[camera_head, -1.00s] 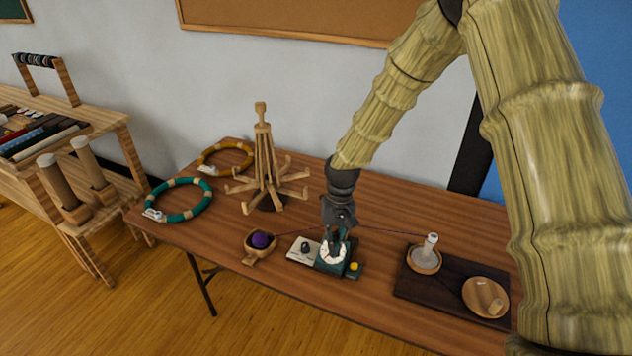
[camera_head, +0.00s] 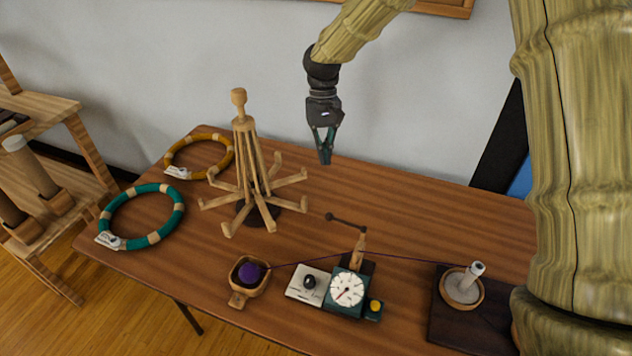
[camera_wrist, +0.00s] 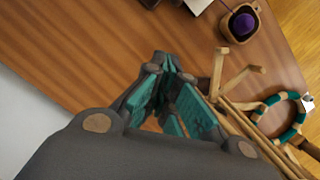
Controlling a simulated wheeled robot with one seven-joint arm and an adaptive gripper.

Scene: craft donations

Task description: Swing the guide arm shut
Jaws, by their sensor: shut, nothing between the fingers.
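A dark thin guide arm (camera_head: 346,222) with a round knob at its end reaches back and left from a wooden post (camera_head: 358,252) on the teal dial counter (camera_head: 347,291). It stands swung out, away from the purple yarn line (camera_head: 400,256), which passes the post. My gripper (camera_head: 325,160) is shut and empty, raised above the back of the table, behind and apart from the guide arm. Its closed fingers (camera_wrist: 168,65) also show in the wrist view.
A wooden skein stand (camera_head: 248,165) is left of my gripper. Teal (camera_head: 112,222) and mustard (camera_head: 228,160) rings lie beyond it. A wooden bowl (camera_head: 240,298) holds a purple ball (camera_head: 250,272). A spindle (camera_head: 470,275) stands at right. The table's back middle is clear.

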